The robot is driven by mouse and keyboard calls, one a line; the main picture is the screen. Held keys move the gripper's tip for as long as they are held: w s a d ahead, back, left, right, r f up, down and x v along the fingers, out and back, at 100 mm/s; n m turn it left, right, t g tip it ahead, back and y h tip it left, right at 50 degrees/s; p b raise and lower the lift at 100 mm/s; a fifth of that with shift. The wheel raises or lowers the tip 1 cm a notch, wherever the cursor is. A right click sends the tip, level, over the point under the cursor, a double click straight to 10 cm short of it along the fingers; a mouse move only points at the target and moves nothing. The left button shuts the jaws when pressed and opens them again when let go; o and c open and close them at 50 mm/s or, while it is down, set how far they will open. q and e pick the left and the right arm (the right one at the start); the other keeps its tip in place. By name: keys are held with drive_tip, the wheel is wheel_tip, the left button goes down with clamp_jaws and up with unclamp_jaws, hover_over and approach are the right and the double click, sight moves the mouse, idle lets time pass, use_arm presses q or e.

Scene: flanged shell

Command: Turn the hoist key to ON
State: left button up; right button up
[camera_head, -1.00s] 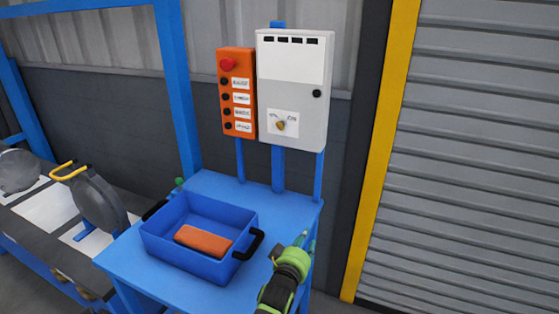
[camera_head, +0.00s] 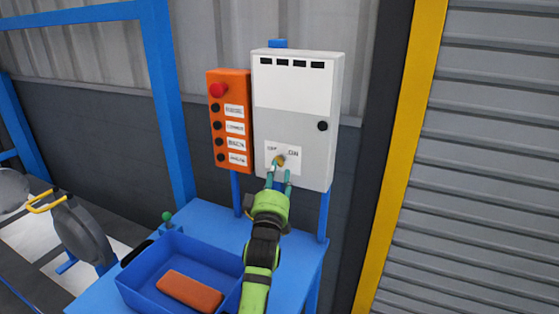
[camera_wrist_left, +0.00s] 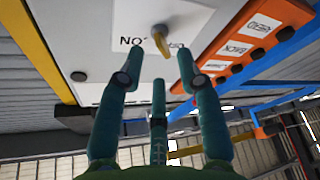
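The hoist key (camera_head: 280,160) is a small brass key on a white label on the front of the grey control box (camera_head: 292,122). In the left wrist view the key (camera_wrist_left: 160,40) stands out from the label, which reads ON on one side; the other word is unclear. My left gripper (camera_head: 278,182) is just below the key in the head view, its teal fingers pointing up at it. In the left wrist view my left gripper (camera_wrist_left: 155,65) has its fingers spread, with the key beyond and between the tips, not gripped. My right gripper is not in view.
An orange button panel (camera_head: 232,120) with a red button hangs left of the box. Below is a blue table (camera_head: 215,222) with a blue bin (camera_head: 150,292) holding an orange block (camera_head: 190,290). A roller shutter (camera_head: 490,160) fills the right.

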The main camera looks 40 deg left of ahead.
sight(279, 166)
use_arm(q)
drive_tip(key=p+x, duration=0.1)
drive_tip(key=x, duration=0.2)
drive_tip(key=shift+w+a+r, duration=0.1)
drive_tip(key=shift+w, duration=0.05)
drive_tip(key=shift+w+a, duration=0.15)
drive_tip(key=shift+w, duration=0.05)
clamp_jaws()
drive_tip(key=shift+m+b, duration=0.3)
drive_tip(key=shift+m, duration=0.2)
drive_tip(key=m, duration=0.1)
drive_tip(key=m+t+h, duration=0.1)
drive_tip(key=m+b, duration=0.1)
drive_tip(key=m, duration=0.1)
drive_tip(key=shift+a+f+t, duration=0.1)
drive_tip(key=shift+f+t, duration=0.15)
drive_tip(key=shift+t, duration=0.15)
drive_tip(key=m+h, duration=0.3)
drive_tip(key=m, duration=0.3)
drive_tip(key=m+t+h, duration=0.1)
drive_tip(key=m+h, duration=0.2)
drive_tip(key=m, duration=0.4)
drive_tip(key=m+h, duration=0.4)
drive_tip(key=m, duration=0.3)
drive_tip(key=shift+s+a+t+p, duration=0.15)
drive_tip(key=shift+a+t+p, duration=0.15)
drive_tip(key=shift+a+t, duration=0.1)
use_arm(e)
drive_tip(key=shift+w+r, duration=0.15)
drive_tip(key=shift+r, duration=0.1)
